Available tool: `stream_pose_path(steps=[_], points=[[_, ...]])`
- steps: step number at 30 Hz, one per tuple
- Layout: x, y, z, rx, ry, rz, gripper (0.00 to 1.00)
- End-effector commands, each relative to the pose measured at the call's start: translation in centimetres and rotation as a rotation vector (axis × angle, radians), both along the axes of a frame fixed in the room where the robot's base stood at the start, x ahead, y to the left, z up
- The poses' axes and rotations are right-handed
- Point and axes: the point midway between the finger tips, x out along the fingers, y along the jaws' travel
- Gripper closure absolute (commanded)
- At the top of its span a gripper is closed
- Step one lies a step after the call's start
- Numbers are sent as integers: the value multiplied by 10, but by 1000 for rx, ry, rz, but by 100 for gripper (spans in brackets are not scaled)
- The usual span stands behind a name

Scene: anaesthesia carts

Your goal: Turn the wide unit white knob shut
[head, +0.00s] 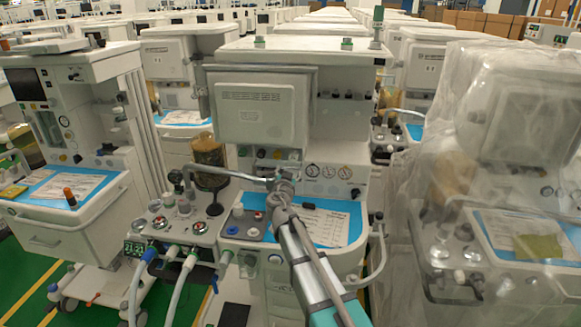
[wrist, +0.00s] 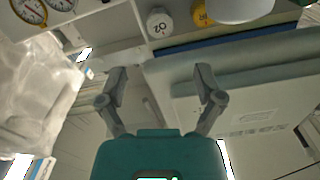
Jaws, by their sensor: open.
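A white knob (wrist: 160,22) with an O2 mark shows at the top of the wrist view, beside a yellow knob (wrist: 200,12). I cannot tell for sure that it is the task's knob. My gripper (wrist: 160,80) is open with nothing between its fingers, and the white knob lies beyond the fingertips, apart from them. In the head view my gripper (head: 284,182) is in front of the middle cart (head: 330,62), near its gauges; its fingers are hard to make out there. The white knob cannot be picked out in the head view.
Round gauges (wrist: 30,10) are at the wrist view's upper left. A blue tray mat (head: 338,228) with papers lies by my arm. A silver pipe (head: 225,175) runs close to my gripper. A plastic-wrapped cart (head: 510,170) stands right, another cart (head: 75,120) left.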

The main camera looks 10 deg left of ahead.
Motion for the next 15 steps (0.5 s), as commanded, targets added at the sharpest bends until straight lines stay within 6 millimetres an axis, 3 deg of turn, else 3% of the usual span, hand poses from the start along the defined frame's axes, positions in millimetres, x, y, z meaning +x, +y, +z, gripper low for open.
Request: stream_pose_path(steps=[6,15], points=[[-14,1,0,0,0,1,15],[-15,1,0,0,0,1,15]])
